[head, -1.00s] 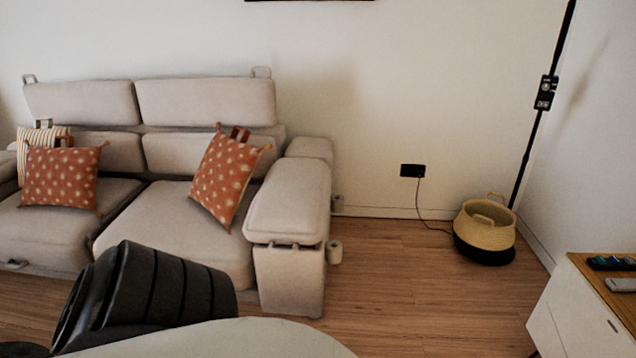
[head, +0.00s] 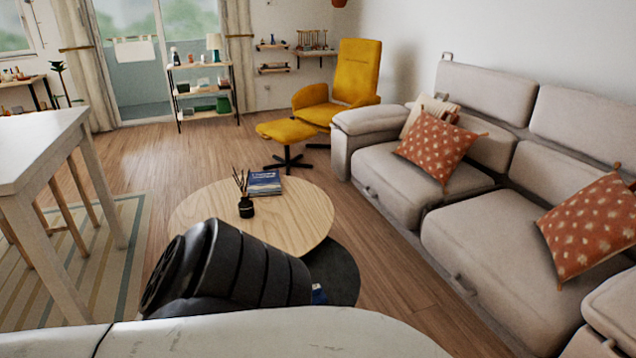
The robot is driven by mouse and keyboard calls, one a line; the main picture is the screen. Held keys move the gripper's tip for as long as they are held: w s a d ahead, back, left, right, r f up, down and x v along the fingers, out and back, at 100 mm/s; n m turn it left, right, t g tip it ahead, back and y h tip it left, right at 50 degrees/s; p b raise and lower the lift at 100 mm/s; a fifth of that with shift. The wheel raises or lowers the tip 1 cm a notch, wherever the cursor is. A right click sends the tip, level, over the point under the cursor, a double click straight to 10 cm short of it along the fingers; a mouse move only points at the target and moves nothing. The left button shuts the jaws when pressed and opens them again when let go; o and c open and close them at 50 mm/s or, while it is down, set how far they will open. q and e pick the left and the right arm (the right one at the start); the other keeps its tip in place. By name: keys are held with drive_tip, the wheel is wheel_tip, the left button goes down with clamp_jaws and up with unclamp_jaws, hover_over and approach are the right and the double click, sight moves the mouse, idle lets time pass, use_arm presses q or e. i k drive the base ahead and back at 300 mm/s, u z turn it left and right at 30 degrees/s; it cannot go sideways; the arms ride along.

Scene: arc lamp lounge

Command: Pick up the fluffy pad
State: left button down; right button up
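I cannot pick out anything in the head view that is clearly a fluffy pad. The soft things I see are a rust-orange dotted cushion (head: 437,146) at the far end of the sofa, a second dotted cushion (head: 592,226) at the right, and a pale cushion (head: 427,112) partly hidden behind the first. A black ribbed part of my own arm covers part of the low tables. Neither of my grippers shows.
A beige sofa (head: 486,236) runs along the right. A round wooden coffee table (head: 300,212) holds a book (head: 264,183) and a reed diffuser (head: 246,207). A yellow armchair (head: 350,80) and footstool (head: 287,131) stand behind. A white table (head: 35,145) is left. Floor is clear between table and sofa.

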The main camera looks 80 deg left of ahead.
sight(318, 293)
drive_tip(key=u, duration=2.55)
